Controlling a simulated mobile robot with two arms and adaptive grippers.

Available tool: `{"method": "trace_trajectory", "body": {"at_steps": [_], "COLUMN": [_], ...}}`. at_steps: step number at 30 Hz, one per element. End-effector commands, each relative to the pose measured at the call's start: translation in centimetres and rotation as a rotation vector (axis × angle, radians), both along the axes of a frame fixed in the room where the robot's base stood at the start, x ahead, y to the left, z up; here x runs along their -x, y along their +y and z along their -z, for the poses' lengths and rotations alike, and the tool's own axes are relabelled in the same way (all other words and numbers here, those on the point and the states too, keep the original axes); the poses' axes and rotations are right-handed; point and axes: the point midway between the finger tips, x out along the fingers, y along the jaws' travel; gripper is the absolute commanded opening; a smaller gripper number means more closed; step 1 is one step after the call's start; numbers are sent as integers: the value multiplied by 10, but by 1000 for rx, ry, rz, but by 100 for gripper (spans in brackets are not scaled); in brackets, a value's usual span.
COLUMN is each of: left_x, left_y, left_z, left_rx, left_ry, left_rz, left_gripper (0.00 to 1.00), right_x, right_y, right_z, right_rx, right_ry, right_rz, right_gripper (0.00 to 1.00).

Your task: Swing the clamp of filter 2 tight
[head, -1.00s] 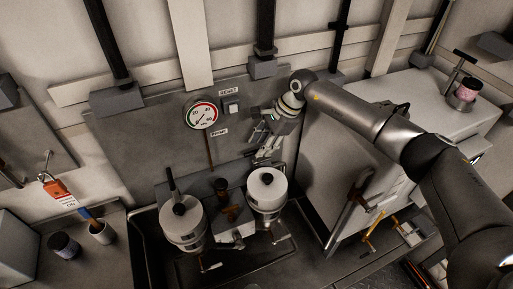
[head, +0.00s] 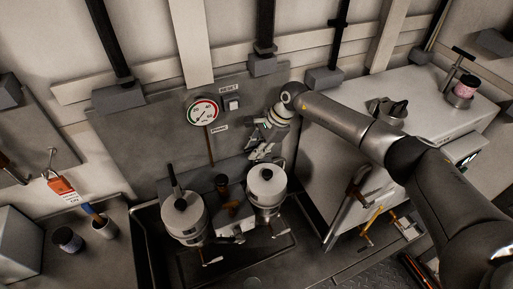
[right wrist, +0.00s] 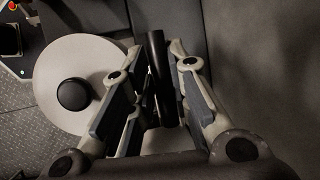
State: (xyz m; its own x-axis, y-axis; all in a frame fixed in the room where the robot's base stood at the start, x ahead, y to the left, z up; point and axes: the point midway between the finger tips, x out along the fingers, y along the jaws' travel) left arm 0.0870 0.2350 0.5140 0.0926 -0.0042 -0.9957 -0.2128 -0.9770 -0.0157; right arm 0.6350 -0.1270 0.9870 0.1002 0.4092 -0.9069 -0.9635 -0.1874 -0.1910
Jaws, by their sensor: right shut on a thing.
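Two white-lidded filter canisters stand in a dark tray, the left canister (head: 184,218) and the right canister (head: 268,185). No number is readable on either. A black handle (head: 173,182) stands up beside the left canister. My right gripper (head: 257,150) is at the back edge of the right canister. In the right wrist view, the right gripper (right wrist: 155,100) is shut on a black clamp handle (right wrist: 156,65), beside the round white lid (right wrist: 68,70) with its black knob. The handle's lower end is hidden between the fingers. My left gripper is not in view.
A pressure gauge (head: 202,110) and a reset button (head: 232,104) are on the grey back panel. A brown-topped fitting (head: 222,184) stands between the canisters. A large pale cabinet (head: 340,120) stands close on the right. Cups (head: 67,240) and a red tag (head: 62,187) are on the left.

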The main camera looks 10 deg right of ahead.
Motion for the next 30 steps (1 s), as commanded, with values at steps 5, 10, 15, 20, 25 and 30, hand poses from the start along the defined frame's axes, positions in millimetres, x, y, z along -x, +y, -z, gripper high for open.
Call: {"method": "trace_trajectory", "body": {"at_steps": [5, 10, 15, 20, 25, 30], "left_x": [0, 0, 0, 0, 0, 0], "left_y": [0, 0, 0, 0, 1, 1], "left_z": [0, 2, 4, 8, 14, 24], "left_rx": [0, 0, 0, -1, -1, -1], "left_ry": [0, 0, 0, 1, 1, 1], "left_rz": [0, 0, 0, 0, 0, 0], "left_gripper": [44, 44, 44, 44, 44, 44], "right_x": [-2, -3, -3, -3, -3, -4], "right_y": [0, 0, 0, 0, 1, 1], "right_z": [-2, -3, -3, -3, -3, -3], "right_rx": [-2, -2, -3, -4, -4, -7], "right_ry": [-9, -13, -14, -16, -18, -18], "right_rz": [9, 62, 167, 305, 465, 628], "right_gripper": [0, 0, 0, 0, 0, 0]}}
